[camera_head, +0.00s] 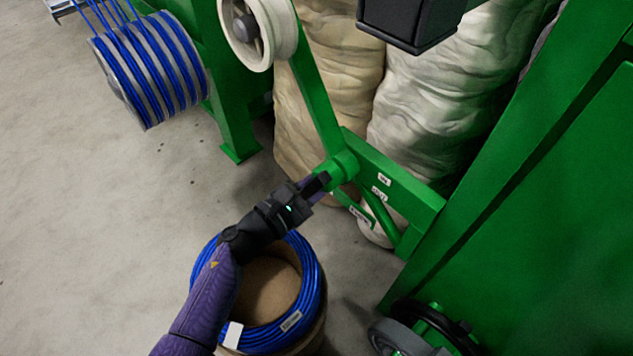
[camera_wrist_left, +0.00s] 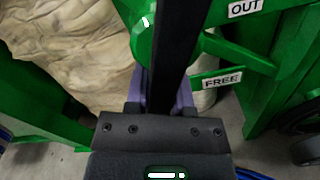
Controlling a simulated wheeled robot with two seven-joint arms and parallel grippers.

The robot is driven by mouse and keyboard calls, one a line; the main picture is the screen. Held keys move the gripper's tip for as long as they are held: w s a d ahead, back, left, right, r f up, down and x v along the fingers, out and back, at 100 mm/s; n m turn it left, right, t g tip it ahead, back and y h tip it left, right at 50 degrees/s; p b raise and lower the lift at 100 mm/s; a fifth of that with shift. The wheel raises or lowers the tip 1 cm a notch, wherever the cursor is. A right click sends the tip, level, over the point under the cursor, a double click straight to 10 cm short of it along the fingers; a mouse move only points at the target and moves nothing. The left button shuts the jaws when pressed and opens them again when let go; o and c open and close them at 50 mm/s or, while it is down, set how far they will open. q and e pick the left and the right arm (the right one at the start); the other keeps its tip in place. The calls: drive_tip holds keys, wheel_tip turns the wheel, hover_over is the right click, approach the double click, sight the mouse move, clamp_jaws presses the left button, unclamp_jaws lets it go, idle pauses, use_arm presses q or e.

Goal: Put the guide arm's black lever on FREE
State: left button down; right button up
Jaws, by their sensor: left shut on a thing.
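The green guide arm (camera_head: 314,95) slants down from a pale pulley to a green hub (camera_head: 343,166). My left gripper (camera_head: 318,184) is at the hub's left side. In the left wrist view, the black lever (camera_wrist_left: 181,45) runs down in front of the hub (camera_wrist_left: 146,45) between the purple fingers of my left gripper (camera_wrist_left: 163,95), which is shut on it. The FREE label (camera_wrist_left: 221,80) is on a green plate to the right of the lever, with a gap between. The OUT label (camera_wrist_left: 245,8) is above it. In the head view the lever is hard to separate from the gripper.
A spool of blue cable (camera_head: 150,68) is at upper left. Pale sacks (camera_head: 330,100) stand behind the guide arm. A large green cabinet (camera_head: 540,210) fills the right. Bare floor lies left.

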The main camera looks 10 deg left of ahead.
drive_tip(key=shift+a, duration=0.25)
drive_tip(key=shift+s+a, duration=0.15)
drive_tip(key=shift+a, duration=0.05)
